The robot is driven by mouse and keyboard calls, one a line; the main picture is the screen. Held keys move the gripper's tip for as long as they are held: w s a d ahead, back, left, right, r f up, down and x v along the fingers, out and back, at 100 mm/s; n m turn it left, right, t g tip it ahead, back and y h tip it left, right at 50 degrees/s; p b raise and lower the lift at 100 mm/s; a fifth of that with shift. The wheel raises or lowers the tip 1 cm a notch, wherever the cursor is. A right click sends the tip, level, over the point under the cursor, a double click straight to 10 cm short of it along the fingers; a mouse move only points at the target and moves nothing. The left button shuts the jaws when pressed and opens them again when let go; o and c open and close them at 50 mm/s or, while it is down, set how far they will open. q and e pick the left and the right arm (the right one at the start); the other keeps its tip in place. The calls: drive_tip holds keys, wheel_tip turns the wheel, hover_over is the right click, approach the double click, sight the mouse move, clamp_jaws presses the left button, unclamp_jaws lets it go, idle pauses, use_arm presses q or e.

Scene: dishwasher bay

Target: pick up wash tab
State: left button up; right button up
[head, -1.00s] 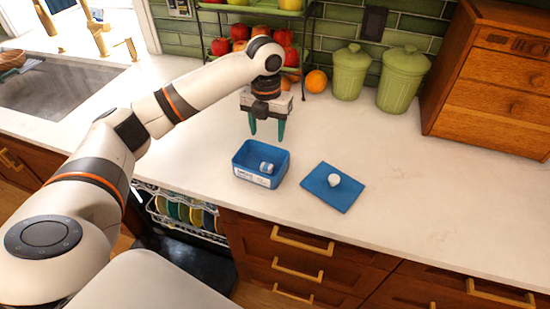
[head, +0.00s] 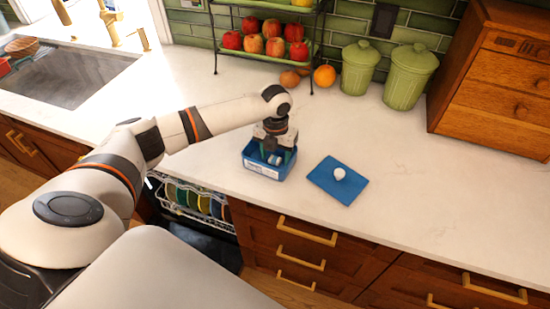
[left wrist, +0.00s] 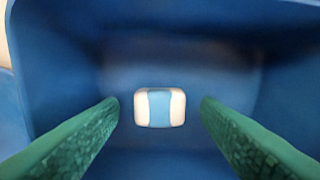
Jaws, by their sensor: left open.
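The wash tab (left wrist: 159,108), white with a blue middle band, lies on the floor of the blue box (head: 263,170). In the left wrist view it sits between the two green fingers, with a gap on each side. My left gripper (head: 277,155) is open and points down into the box. In the left wrist view the left gripper (left wrist: 160,110) has a finger on each side of the tab, not touching it. In the head view the tab (head: 274,160) shows only in part beside the fingers. My right gripper is not in view.
The blue lid (head: 330,187) with a white knob lies on the counter right of the box. Green canisters (head: 357,68), an orange (head: 324,76) and a fruit rack stand at the back. A dishwasher rack (head: 196,207) with plates is below the counter edge.

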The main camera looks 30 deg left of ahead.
use_arm(q)
drive_tip(key=c, duration=1.1)
drive_tip(key=shift+o, duration=0.2)
drive_tip(key=shift+r, duration=0.1)
